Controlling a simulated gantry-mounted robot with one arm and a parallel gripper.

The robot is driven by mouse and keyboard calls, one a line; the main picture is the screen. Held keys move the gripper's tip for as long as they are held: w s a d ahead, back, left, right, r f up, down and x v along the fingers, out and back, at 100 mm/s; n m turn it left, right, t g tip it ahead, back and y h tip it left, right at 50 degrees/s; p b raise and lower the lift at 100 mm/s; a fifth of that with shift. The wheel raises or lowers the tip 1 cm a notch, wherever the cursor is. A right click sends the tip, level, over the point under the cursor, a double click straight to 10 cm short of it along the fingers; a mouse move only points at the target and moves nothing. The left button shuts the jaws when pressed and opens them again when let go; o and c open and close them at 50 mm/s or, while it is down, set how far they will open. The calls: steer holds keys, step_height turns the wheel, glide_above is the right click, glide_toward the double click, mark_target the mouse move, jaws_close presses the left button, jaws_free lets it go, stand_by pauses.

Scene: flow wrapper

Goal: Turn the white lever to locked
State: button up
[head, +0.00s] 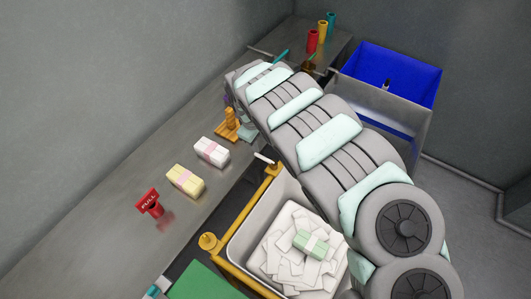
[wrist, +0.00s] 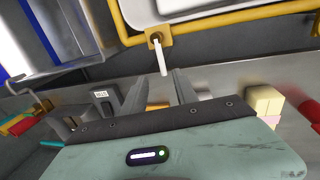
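The white lever (head: 263,158) is a short stick on a yellow bracket at the corner of the yellow rail (head: 240,213). In the wrist view the lever (wrist: 161,58) hangs from its yellow bracket (wrist: 158,38), pointing down in the picture toward my fingers. My gripper (wrist: 159,80) is open, its two grey fingers apart with nothing held between them. The lever's free end is close to the fingertips, roughly in line with the gap; I cannot tell whether it touches. In the head view my arm hides the gripper. No lock marking is readable.
A grey bin (head: 240,250) holding white wrappers and a green pack lies inside the rail. A white-pink pack (head: 211,152), a yellow pack (head: 185,180), a red PULL tag (head: 149,202) and an orange knobbed piece (head: 229,127) stand on the counter. A blue-lined bin (head: 400,75) stands behind.

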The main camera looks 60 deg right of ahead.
mark_target(262, 157)
steer(key=f+b, duration=0.1)
steer(key=f, duration=0.1)
steer(key=f+b, duration=0.1)
steer(key=f, duration=0.2)
steer(key=d+f+b, duration=0.1)
steer(key=f, duration=0.2)
steer(key=shift+d+f, duration=0.1)
steer(key=shift+f, duration=0.05)
steer(key=shift+d+f+b, duration=0.3)
steer(key=shift+f+b, duration=0.05)
steer(key=shift+f, duration=0.55)
steer(key=shift+c, duration=0.4)
jaws_close()
